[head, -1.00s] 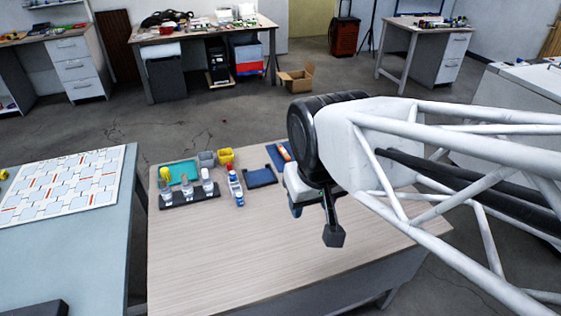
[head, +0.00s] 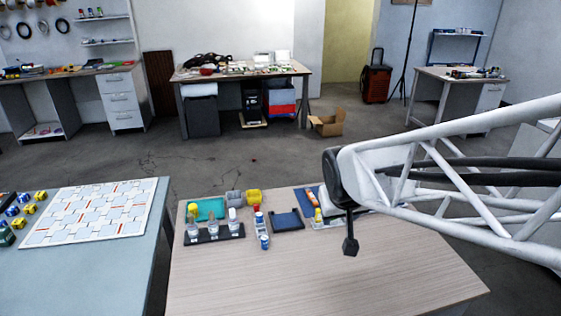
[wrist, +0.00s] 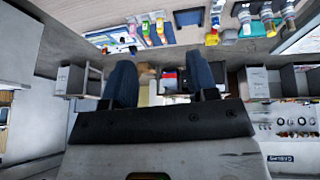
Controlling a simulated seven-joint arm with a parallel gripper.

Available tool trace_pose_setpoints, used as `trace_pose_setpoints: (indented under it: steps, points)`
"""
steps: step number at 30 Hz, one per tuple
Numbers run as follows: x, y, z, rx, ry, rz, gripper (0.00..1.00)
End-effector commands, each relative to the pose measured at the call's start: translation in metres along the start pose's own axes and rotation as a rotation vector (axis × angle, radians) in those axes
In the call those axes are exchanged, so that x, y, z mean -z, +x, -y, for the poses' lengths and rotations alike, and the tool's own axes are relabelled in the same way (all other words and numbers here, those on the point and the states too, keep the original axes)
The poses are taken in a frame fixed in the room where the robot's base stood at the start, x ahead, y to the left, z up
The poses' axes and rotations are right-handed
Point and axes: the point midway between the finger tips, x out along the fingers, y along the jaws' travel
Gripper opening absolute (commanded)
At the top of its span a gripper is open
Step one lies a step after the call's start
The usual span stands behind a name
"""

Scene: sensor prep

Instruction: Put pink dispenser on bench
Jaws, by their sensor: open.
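My gripper (wrist: 160,78) is open and empty in the wrist view, its two dark blue fingers apart with only distant room between them. In the head view the end of my arm is over the wooden bench (head: 300,280), right of the bottles, and the fingers are not clear. Several small dispensers stand in a black rack (head: 215,237) at the bench's far left; the middle one (head: 213,228) has a dull tan or pinkish top. The bottles also show along the top of the wrist view (wrist: 267,18).
A red-capped bottle (head: 260,228) stands right of the rack. Behind are a teal tray (head: 211,207), a grey bin (head: 233,197), a yellow bin (head: 253,196) and a dark blue tray (head: 287,219). The bench's front is bare.

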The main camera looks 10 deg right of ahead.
Motion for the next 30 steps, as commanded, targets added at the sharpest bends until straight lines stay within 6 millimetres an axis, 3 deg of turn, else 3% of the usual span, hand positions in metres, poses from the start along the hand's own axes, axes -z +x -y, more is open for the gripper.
trace_pose_setpoints:
  steps: [6, 15, 21, 30]
  points:
    - [0.044, 0.051, -0.025, -0.032, 0.005, -0.099, 0.53]
    - [0.093, 0.12, -0.059, -0.05, -0.002, -0.239, 0.53]
    - [0.117, 0.168, -0.081, -0.044, -0.008, -0.333, 0.53]
    - [0.138, 0.24, -0.113, -0.01, -0.014, -0.468, 0.53]
